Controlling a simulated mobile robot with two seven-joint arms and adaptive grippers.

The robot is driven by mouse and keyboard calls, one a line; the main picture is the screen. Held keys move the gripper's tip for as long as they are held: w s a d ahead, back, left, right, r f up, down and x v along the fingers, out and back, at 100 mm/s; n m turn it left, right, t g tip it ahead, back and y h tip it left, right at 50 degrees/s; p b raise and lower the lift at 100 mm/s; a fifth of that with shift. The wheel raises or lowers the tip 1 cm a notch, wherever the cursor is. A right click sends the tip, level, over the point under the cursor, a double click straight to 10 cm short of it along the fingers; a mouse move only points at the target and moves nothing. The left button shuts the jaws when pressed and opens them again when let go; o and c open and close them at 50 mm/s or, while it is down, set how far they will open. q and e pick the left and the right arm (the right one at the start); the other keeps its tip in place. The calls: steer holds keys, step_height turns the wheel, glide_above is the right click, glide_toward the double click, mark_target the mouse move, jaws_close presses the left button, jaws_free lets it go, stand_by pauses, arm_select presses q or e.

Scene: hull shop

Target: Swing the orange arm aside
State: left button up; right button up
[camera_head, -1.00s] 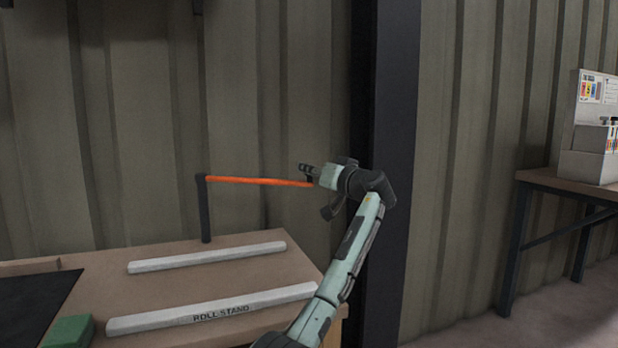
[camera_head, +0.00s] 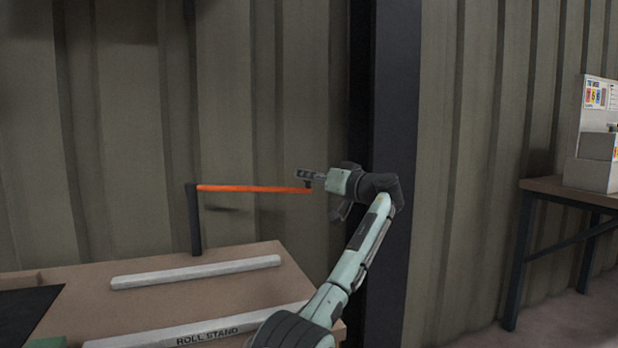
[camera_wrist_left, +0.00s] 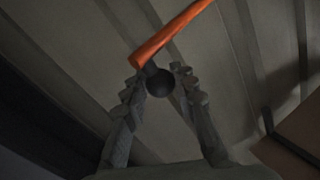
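The orange arm (camera_head: 255,189) is a thin level rod on top of a dark upright post (camera_head: 194,220) at the back of the bench. It reaches right from the post and ends in a dark round knob (camera_head: 308,187). My left gripper (camera_head: 310,175) is at that free end. In the left wrist view the orange arm (camera_wrist_left: 170,35) runs up and right from the dark knob (camera_wrist_left: 158,83). The two fingers of my left gripper (camera_wrist_left: 158,80) close in on either side of the knob and appear to touch it. My right gripper is not in view.
The bench (camera_head: 75,290) carries two pale bars (camera_head: 195,271), the nearer marked ROLL STAND. A dark pillar (camera_head: 385,100) stands close behind my left wrist. A ribbed wall (camera_head: 260,80) lies behind the post. Another table (camera_head: 555,187) with a pale box stands far right.

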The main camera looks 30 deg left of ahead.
arm_select(q)
steer(key=o, duration=0.3)
steer(key=v, duration=1.2)
